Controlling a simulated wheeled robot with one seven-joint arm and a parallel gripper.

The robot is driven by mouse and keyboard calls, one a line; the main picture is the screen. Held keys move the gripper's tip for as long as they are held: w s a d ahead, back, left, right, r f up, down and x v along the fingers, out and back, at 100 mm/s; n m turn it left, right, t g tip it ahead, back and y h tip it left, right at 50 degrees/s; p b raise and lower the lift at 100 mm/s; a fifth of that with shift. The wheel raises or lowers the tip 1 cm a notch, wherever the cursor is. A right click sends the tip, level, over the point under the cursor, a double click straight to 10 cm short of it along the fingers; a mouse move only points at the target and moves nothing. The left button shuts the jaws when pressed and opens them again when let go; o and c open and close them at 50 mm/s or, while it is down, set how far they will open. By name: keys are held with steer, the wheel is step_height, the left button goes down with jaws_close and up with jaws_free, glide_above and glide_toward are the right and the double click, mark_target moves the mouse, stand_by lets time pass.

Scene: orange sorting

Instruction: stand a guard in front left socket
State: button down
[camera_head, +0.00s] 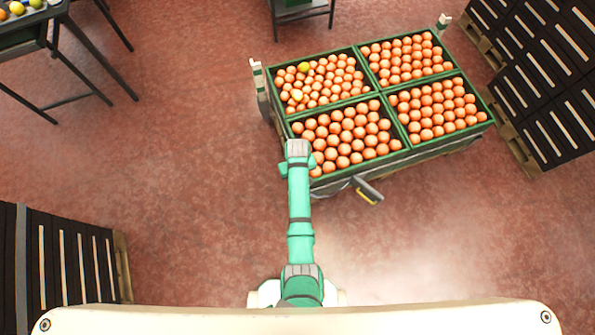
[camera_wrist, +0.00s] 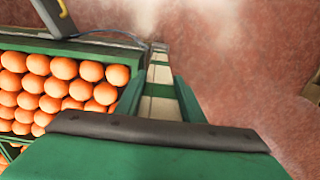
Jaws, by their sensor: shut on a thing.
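My gripper (camera_wrist: 160,100) is shut on a guard, a pale narrow strip with dark bands (camera_wrist: 160,74), which shows between my green fingers in the wrist view. The guard points away from the camera, just outside the front left corner of the green crates (camera_wrist: 100,47). The arm hides that corner, its socket and the held guard in the head view. I cannot tell whether the guard's far end touches the socket. Two other pale guards stand upright, one at the back left corner (camera_head: 258,82) and one at the back right corner (camera_head: 443,22).
Four green crates (camera_head: 374,90) full of oranges stand together on a pallet. A grey device with a yellow handle (camera_head: 369,190) hangs at their front side. Dark crate stacks stand right (camera_head: 552,80) and lower left (camera_head: 70,262). The red floor (camera_head: 180,140) left is clear.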

step_height(320, 180, down, 8)
stand_by(1.1)
steer(key=c, duration=1.1)
jaws_free()
step_height(320, 180, up, 11)
steer(key=shift+f, duration=0.1)
